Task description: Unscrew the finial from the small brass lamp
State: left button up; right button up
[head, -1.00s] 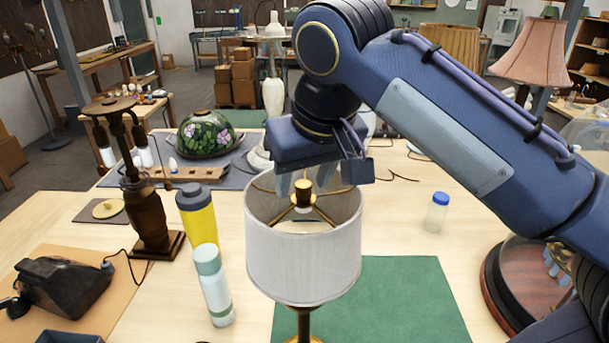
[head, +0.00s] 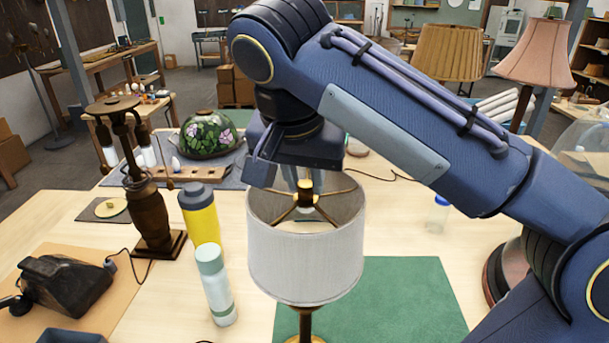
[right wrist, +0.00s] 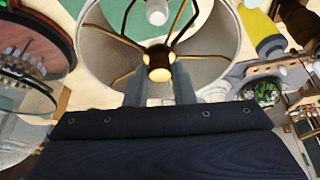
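The small brass lamp has a pale fabric shade (head: 305,262) and stands upright. Its brass finial (head: 306,194) sits at the middle of the shade's brass spokes, inside the open top. My right gripper (head: 304,185) points down from above, with its fingers at the finial. In the right wrist view the finial (right wrist: 158,66) lies between the two fingers (right wrist: 159,82), with no clear gap on either side, so the gripper appears shut on it. The finial still meets the spokes. The lamp's lower stem (head: 305,325) shows below the shade. My left gripper is out of view.
A yellow bottle (head: 204,222) and a pale green bottle (head: 215,285) stand close left of the shade. A dark wooden lamp base (head: 148,215) stands farther left. A green mat (head: 415,300) lies clear at right. A blue-capped jar (head: 438,214) stands behind my right arm.

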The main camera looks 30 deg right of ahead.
grip_shut()
jog(key=n+y, duration=0.1)
jog(key=n, duration=0.1)
jog(key=n+t+b, duration=0.1)
jog(key=n, duration=0.2)
jog(key=shift+s+d+y, duration=0.1)
jog(key=shift+d+y, duration=0.1)
jog(key=shift+y, duration=0.2)
jog(key=n+y, duration=0.1)
jog(key=n, duration=0.2)
jog(key=n+y, duration=0.1)
jog(key=n, duration=0.1)
jog(key=shift+d+n, duration=0.1)
jog(key=shift+n, duration=0.2)
jog(key=n+y, duration=0.2)
jog(key=n, duration=0.3)
jog(key=shift+p, duration=0.35)
jog(key=shift+g, duration=0.3)
